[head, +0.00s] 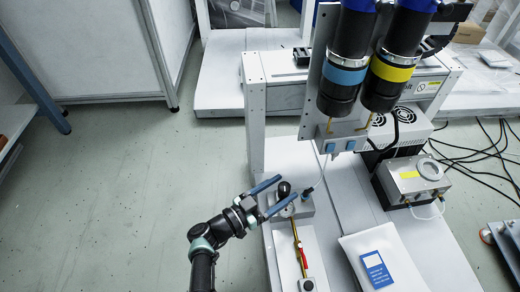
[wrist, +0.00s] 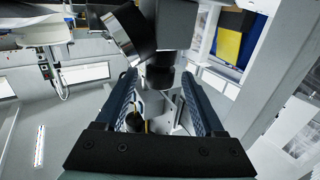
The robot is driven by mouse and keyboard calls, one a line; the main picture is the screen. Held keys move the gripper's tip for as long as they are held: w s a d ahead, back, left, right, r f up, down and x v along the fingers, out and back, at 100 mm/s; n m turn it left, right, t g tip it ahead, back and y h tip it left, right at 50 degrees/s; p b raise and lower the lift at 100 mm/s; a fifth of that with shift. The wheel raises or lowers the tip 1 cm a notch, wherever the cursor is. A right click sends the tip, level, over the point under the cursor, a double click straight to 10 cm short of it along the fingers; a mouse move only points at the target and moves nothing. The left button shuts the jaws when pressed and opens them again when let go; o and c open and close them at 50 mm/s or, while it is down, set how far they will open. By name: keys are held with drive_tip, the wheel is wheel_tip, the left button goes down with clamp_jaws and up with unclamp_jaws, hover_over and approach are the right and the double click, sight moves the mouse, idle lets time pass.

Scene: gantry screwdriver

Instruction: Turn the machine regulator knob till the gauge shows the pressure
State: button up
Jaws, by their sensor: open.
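My gripper (head: 288,187) is open, its two blue fingers spread on either side of a black knob (head: 284,189) on a pale grey block (head: 306,207) at the machine's front. In the wrist view, the open fingers of my gripper (wrist: 159,77) frame a dark cylinder (wrist: 160,76), which looks like the same knob, at about the fingertips. I cannot tell whether either finger touches it. A small round pale face (head: 288,211) sits beside the knob, partly behind the lower finger. It may be the gauge; no reading can be made out.
Two screwdriver units with blue (head: 344,74) and yellow (head: 391,70) bands hang above the block. A thin tube runs up from the block. A metal box with a round top (head: 412,178) stands right. A white bag with a blue label (head: 377,269) lies in front. The floor at left is clear.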

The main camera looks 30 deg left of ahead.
drive_tip(key=p+v, duration=0.3)
drive_tip(key=v, duration=0.8)
drive_tip(key=shift+s, duration=0.15)
